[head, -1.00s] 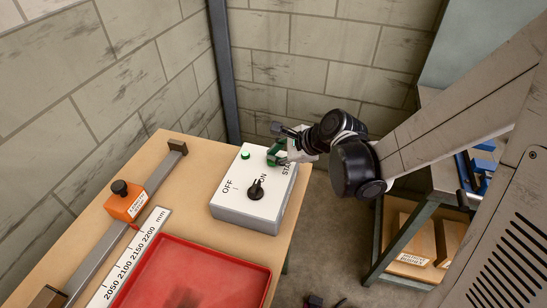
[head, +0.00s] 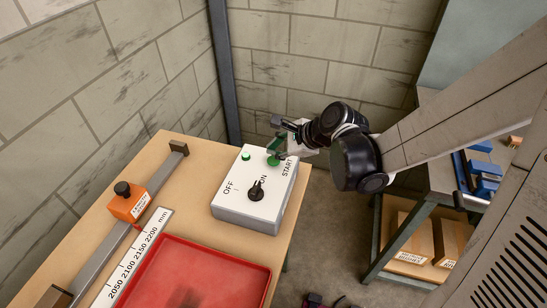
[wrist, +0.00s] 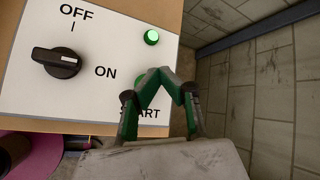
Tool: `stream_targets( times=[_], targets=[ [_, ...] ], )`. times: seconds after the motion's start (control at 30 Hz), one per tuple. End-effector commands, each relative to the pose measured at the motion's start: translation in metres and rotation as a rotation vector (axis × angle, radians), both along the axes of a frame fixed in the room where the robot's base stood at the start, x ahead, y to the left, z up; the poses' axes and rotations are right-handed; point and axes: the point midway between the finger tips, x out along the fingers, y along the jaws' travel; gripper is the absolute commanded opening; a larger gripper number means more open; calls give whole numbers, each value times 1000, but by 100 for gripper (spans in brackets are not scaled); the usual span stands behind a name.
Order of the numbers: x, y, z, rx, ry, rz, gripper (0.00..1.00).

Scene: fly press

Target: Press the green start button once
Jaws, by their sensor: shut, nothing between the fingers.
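The green start button (head: 273,161) sits on top of the white control box (head: 228,206), beside the START label. In the wrist view the button (wrist: 139,82) is partly hidden behind a finger. My gripper (head: 272,150) is shut and empty, with its green-and-dark fingertips close to the button in the head view. In the wrist view its fingers (wrist: 160,78) meet in a point just right of the button. I cannot tell whether they touch it. A smaller green lamp (wrist: 151,37) looks lit.
The box stands at the right edge of a wooden table, near a block wall. A bench with blue parts (head: 487,178) stands at the right.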

Motion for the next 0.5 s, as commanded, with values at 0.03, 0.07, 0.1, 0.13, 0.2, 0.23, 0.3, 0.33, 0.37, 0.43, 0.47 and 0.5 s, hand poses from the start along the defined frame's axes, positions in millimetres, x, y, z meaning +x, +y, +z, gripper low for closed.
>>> stream_targets(
  times=[0.03, 0.07, 0.1, 0.13, 0.2, 0.23, 0.3, 0.33, 0.37, 0.43, 0.47, 0.5],
  targets=[
    [0, 0, 7, 0, 0, 0, 0],
    [0, 0, 10, 0, 0, 0, 0],
    [0, 0, 14, 0, 0, 0, 0],
    [0, 0, 16, 0, 0, 0, 0],
    [0, 0, 22, 0, 0, 0, 0],
    [0, 0, 25, 0, 0, 0, 0],
    [0, 0, 31, 0, 0, 0, 0],
    [0, 0, 33, 0, 0, 0, 0],
    [0, 0, 36, 0, 0, 0, 0],
    [0, 0, 40, 0, 0, 0, 0],
    [0, 0, 42, 0, 0, 0, 0],
    [0, 0, 42, 0, 0, 0, 0]
  ],
)
